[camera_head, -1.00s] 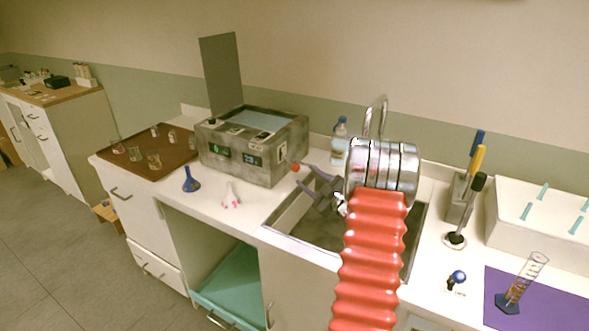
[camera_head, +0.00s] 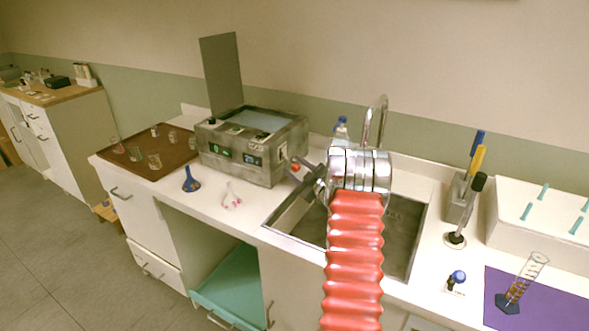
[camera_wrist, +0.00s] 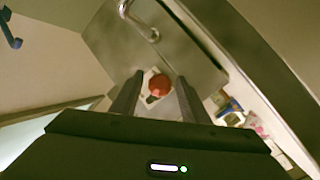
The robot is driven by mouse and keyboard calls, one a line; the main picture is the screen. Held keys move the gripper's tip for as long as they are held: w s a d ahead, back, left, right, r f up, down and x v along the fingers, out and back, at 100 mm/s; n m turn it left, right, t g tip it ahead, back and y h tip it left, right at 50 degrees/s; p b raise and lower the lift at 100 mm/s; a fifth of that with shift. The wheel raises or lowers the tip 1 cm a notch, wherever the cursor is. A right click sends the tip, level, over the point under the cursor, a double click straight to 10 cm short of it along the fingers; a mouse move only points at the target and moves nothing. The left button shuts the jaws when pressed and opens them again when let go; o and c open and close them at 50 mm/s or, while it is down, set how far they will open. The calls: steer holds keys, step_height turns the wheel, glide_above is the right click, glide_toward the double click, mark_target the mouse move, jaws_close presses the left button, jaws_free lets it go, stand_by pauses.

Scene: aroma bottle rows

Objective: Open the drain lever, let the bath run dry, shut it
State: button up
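The bath (camera_head: 250,150) is a grey, worn-looking box on the counter with its lid raised and pale liquid visible inside. It has a green and a blue display on its front. The red knob of the drain lever (camera_head: 295,168) shows at its right side; it also shows in the wrist view (camera_wrist: 160,85). My gripper (camera_head: 304,172) is at this right side, partly hidden behind my wrist. In the wrist view the two dark fingers (camera_wrist: 160,76) are spread either side of the red knob, with gaps showing. Whether the lever is open or shut I cannot tell.
The sink (camera_head: 405,225) with a tall tap (camera_head: 377,118) lies below my arm. A blue flask (camera_head: 190,180) and a small pink-tipped item (camera_head: 231,197) stand before the bath. A brown tray (camera_head: 175,158) holds glassware at left.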

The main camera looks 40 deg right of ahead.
jaws_close()
stand_by(0.3)
steer(key=shift+a, duration=0.25)
steer(key=shift+d, duration=0.2)
